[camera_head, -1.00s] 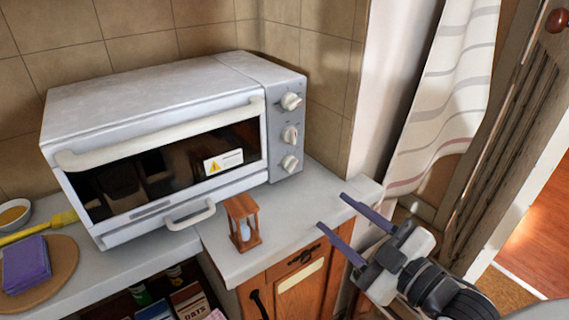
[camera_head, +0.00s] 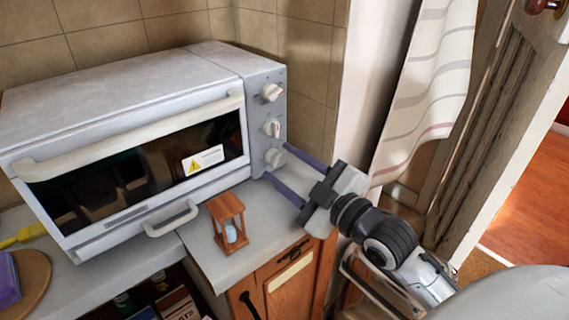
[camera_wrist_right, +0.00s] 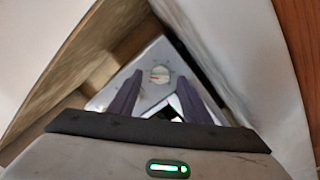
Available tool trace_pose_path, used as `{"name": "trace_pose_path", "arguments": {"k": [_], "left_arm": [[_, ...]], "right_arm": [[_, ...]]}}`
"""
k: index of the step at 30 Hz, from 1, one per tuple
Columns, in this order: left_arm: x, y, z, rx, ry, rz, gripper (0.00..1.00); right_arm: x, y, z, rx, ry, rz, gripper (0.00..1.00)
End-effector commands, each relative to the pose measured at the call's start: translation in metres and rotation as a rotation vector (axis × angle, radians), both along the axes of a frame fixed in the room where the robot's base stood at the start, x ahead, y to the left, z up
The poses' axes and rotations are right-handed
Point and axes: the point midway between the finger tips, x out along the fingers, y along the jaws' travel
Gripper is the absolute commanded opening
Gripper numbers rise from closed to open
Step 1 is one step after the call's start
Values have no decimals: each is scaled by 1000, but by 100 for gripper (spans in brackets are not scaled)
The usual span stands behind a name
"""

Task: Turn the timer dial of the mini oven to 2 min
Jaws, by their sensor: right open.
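The white mini oven (camera_head: 130,85) stands on the counter, with three pale dials stacked on its grey right-hand panel. The top dial (camera_head: 271,92), middle dial (camera_head: 271,127) and bottom dial (camera_head: 274,158) all show; I cannot read their labels. My right gripper (camera_head: 277,161) is open, its two purple fingers pointing at the panel, one on either side of the bottom dial. In the right wrist view a dial (camera_wrist_right: 160,74) with a reddish mark appears between the fingertips (camera_wrist_right: 158,77); contact cannot be told. My left gripper is not in view.
A wooden hourglass (camera_head: 229,222) stands on the counter in front of the oven, left of my right gripper. The oven's lower handle (camera_head: 172,218) juts out beside it. A tiled wall corner and a striped curtain (camera_head: 430,90) are to the right.

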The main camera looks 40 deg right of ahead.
Motion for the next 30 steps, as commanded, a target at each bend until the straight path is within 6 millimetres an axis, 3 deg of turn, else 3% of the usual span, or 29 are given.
{"name": "trace_pose_path", "arguments": {"k": [10,18,26,30], "left_arm": [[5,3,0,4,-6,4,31],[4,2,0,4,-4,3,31],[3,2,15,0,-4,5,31],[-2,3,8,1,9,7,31]], "right_arm": [[4,0,0,1,0,0,44],[4,0,0,1,0,0,3],[4,0,4,80,8,0,3],[4,0,0,100,8,0,3]]}}
